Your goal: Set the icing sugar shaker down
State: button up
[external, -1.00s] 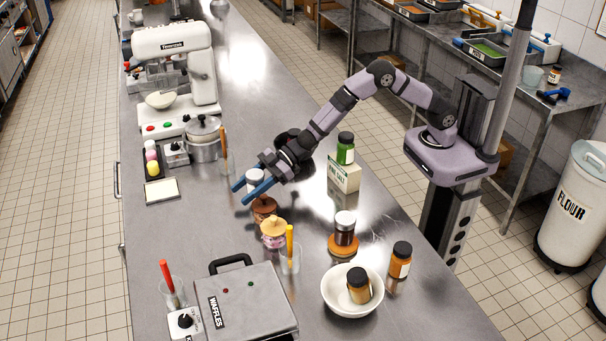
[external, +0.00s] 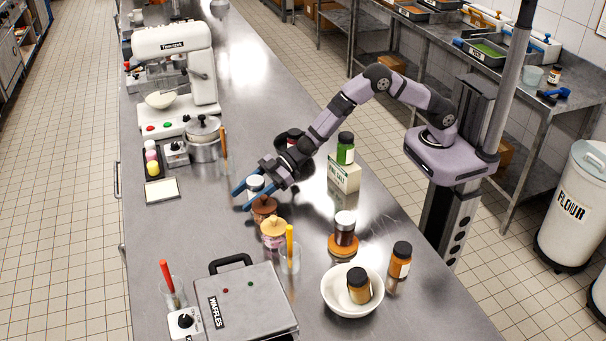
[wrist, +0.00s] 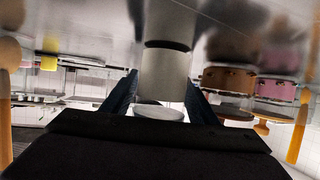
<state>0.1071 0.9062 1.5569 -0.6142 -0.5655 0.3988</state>
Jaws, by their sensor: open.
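The icing sugar shaker (external: 256,184), a white cylinder with a pale top, is upright between my gripper's blue fingers. My gripper (external: 243,199) is open, low over the counter (external: 215,240), with one finger on each side of the shaker. In the wrist view the shaker (wrist: 166,75) sits between the fingers, and its base meets or nearly meets its reflection in the steel. I cannot tell whether either finger touches it. Its lower part is hidden by a finger in the external view.
The counter left of my gripper is clear.

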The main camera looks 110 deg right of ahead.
jog(key=b+v, duration=0.2)
jog(key=v, duration=1)
jog(key=shift+s, duration=0.1)
